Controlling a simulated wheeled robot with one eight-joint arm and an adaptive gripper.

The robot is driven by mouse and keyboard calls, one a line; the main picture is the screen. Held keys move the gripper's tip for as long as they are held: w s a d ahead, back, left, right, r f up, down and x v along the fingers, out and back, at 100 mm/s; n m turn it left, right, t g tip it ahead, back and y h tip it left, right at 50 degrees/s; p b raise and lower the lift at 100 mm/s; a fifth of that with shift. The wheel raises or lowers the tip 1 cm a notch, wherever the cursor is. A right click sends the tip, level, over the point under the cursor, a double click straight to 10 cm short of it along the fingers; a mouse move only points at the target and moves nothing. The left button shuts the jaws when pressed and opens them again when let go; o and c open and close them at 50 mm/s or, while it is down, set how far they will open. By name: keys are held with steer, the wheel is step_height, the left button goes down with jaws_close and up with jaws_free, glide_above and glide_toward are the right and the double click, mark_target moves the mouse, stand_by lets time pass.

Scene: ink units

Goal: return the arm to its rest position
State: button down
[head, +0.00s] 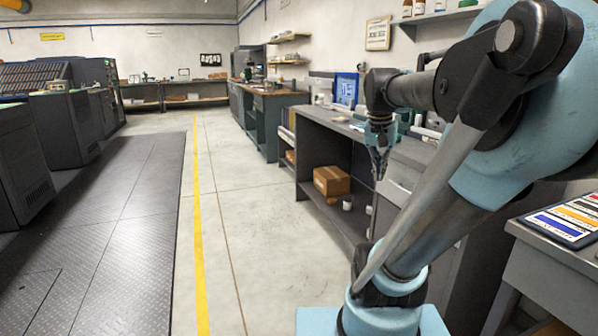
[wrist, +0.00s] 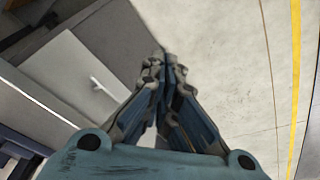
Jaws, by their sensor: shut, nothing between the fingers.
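My arm rises from its light blue base at the lower right of the head view and bends over toward the middle. My gripper (head: 379,172) hangs from the end of the arm, pointing down, in front of the grey workbench (head: 330,122). In the wrist view my gripper (wrist: 168,62) has its fingertips together, with nothing between them. Below it in that view are pale floor and a grey cabinet with a light handle (wrist: 103,88).
A cardboard box (head: 331,181) sits on the bench's lower shelf. A colour chart (head: 570,218) lies on a grey table at the right. Dark machines (head: 75,125) stand at the left. The floor along the yellow line (head: 197,200) is clear.

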steer(key=s+a+f+n, duration=0.2)
steer(key=s+f, duration=0.4)
steer(key=f, duration=0.3)
steer(key=s+a+f+n+y, duration=0.1)
steer(key=s+a+f+n, duration=0.2)
steer(key=f, duration=0.6)
steer(key=s, duration=0.2)
steer(key=shift+s+f, duration=0.15)
steer(key=shift+s, duration=0.25)
